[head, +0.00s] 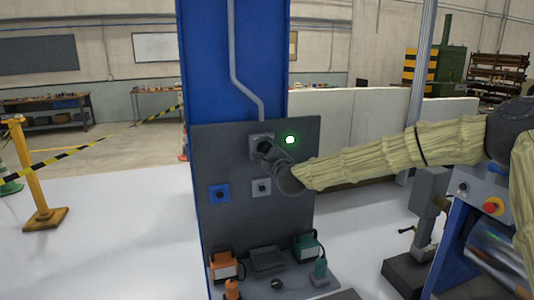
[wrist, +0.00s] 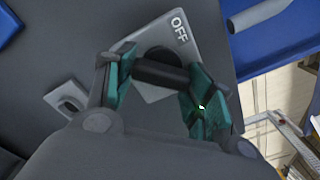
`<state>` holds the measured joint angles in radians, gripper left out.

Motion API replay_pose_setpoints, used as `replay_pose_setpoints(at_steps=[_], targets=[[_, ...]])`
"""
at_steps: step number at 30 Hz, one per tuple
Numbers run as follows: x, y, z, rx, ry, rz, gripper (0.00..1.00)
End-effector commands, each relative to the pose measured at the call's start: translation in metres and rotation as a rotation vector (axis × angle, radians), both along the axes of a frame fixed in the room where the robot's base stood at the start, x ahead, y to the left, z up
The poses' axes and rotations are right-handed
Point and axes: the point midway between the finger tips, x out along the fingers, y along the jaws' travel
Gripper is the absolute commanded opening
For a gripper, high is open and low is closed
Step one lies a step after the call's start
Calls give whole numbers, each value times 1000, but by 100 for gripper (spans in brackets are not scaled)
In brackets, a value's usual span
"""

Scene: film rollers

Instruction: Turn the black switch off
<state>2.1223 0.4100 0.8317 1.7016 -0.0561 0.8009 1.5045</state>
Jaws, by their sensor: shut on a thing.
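The black switch (wrist: 160,73) has a bar-shaped handle on a light grey plate (wrist: 185,50) marked OFF. In the wrist view my gripper (wrist: 163,82) has one teal finger on each side of the handle and is shut on it. In the head view my gripper (head: 272,154) reaches from the right to the switch plate (head: 257,140) near the top of a dark panel (head: 235,150). The gripper partly hides the switch there. A green light (head: 290,140) glows just right of the plate.
Below on the panel are a blue-plated switch (head: 220,193) and a grey-plated switch (head: 261,187). An orange device (head: 224,267) and a green device (head: 306,247) sit at the panel's foot. A blue column (head: 230,80) stands behind. A machine (head: 478,220) stands at the right.

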Motion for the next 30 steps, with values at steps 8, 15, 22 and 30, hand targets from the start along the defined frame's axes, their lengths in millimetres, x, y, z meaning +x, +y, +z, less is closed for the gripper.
replay_pose_setpoints(at_steps=[8,15,22,30], targets=[[0,0,-3,-103,-34,1,30],[0,0,-3,-292,-97,1,30],[0,0,-2,-502,-164,2,30],[0,0,0,-747,-242,1,30]])
